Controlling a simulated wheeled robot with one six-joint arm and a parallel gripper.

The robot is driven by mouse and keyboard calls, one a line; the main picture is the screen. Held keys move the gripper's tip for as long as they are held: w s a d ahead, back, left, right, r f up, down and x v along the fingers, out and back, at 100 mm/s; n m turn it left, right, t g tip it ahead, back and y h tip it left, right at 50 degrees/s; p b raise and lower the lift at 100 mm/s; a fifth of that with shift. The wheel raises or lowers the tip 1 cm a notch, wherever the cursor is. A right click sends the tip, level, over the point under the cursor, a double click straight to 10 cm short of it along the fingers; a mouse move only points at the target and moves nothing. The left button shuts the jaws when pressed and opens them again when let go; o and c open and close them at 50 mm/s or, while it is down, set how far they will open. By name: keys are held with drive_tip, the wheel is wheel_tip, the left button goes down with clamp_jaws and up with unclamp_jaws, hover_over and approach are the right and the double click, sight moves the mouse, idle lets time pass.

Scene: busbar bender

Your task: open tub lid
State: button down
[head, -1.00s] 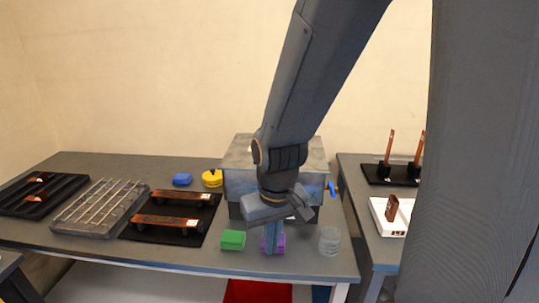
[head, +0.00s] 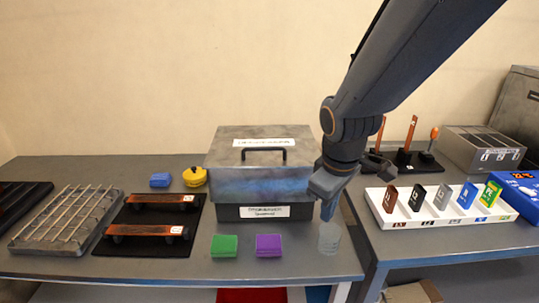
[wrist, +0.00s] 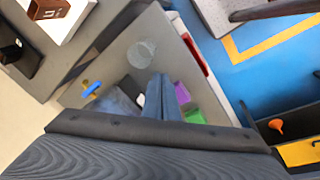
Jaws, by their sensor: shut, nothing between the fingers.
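A small, clear, round tub (head: 329,238) stands near the front right edge of the left table. It also shows in the wrist view as a pale disc (wrist: 141,53); whether its lid is separate cannot be made out. My gripper (head: 327,208) points down just above the tub in the head view and overlaps its upper edge; contact cannot be told. In the wrist view my gripper (wrist: 155,98) is shut and empty. A grey metal box (head: 262,180) with a dark handle on top and white labels stands left of my gripper, its top closed.
Purple (head: 268,245) and green (head: 224,246) blocks lie left of the tub. Behind are a blue block (head: 160,180) and a yellow round thing (head: 194,176). A wire rack (head: 68,218) is far left. Right, across a gap, a white holder (head: 432,220) carries several upright plates.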

drive_tip(key=w+a+r+n+t+b, duration=0.2)
drive_tip(key=w+a+r+n, duration=0.5)
drive_tip(key=n, duration=0.8)
drive_tip(key=n+t+b, duration=0.2)
drive_tip(key=n+t, duration=0.1)
drive_tip(key=n, duration=0.9)
approach(261, 160)
drive_tip(key=b+x, duration=0.1)
drive_tip(key=x, duration=0.4)
drive_tip(key=shift+w+r, duration=0.1)
drive_tip(key=shift+r, duration=0.1)
